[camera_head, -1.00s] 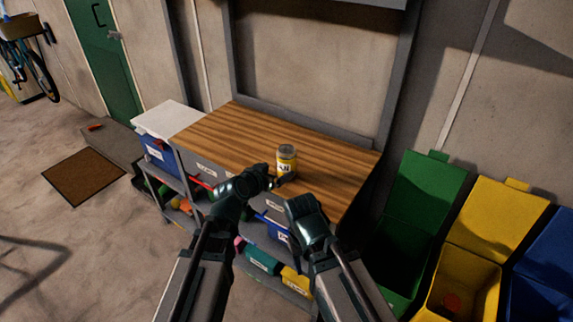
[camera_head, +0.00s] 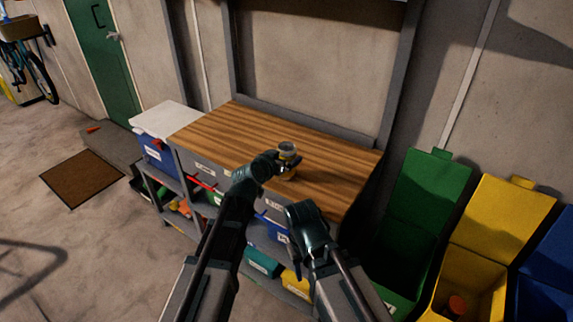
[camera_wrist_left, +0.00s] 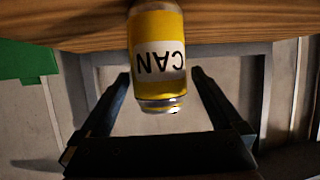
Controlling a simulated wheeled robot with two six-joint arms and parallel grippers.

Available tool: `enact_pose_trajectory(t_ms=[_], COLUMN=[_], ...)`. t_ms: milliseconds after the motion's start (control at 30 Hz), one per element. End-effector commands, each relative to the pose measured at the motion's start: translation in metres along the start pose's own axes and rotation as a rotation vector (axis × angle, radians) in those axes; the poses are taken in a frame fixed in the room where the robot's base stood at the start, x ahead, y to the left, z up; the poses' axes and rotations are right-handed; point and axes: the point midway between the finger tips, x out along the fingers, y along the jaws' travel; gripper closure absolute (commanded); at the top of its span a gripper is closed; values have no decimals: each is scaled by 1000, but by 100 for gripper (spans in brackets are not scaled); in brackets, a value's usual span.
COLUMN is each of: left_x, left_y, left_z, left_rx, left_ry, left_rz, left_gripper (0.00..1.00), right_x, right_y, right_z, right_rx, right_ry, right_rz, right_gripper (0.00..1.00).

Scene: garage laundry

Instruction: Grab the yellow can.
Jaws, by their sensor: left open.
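The yellow can (camera_head: 288,148) stands upright on the wooden worktop, with a grey metal top. In the left wrist view the can (camera_wrist_left: 157,30) appears upside down, with a white label reading CAN. My left gripper (camera_head: 284,166) is open at the can, partly covering its front in the head view. In the left wrist view the left gripper's fingers (camera_wrist_left: 162,88) lie apart on either side of the can's end, with gaps visible on both sides. My right gripper (camera_head: 306,212) is in front of the worktop's edge; its fingers cannot be made out.
The wooden worktop (camera_head: 225,130) is otherwise clear. Shelves below hold several bins, including a teal one (camera_head: 262,262). A white-lidded blue box (camera_head: 165,120) stands at the left. Green (camera_head: 433,195), yellow (camera_head: 500,225) and blue lidded bins stand at the right.

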Motion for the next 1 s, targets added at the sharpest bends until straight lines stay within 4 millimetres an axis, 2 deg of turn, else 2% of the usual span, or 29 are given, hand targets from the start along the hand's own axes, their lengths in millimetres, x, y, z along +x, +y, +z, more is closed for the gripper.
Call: enact_pose_trajectory(t_ms=[167, 500, 733, 1000], left_x=[7, 52, 51, 51], left_y=[0, 0, 1, 1], left_z=[1, 3, 2, 2], left_rx=[1, 1, 0, 0], left_ry=[0, 0, 0, 0], left_rz=[0, 0, -1, 0], left_gripper=[0, 0, 0, 49], right_x=[4, 22, 21, 21], right_y=[0, -2, -2, -2], right_z=[0, -1, -1, -1], right_rx=[0, 0, 0, 0], right_ry=[0, 0, 0, 0], right_rz=[0, 0, 0, 0], right_gripper=[50, 50, 50, 50])
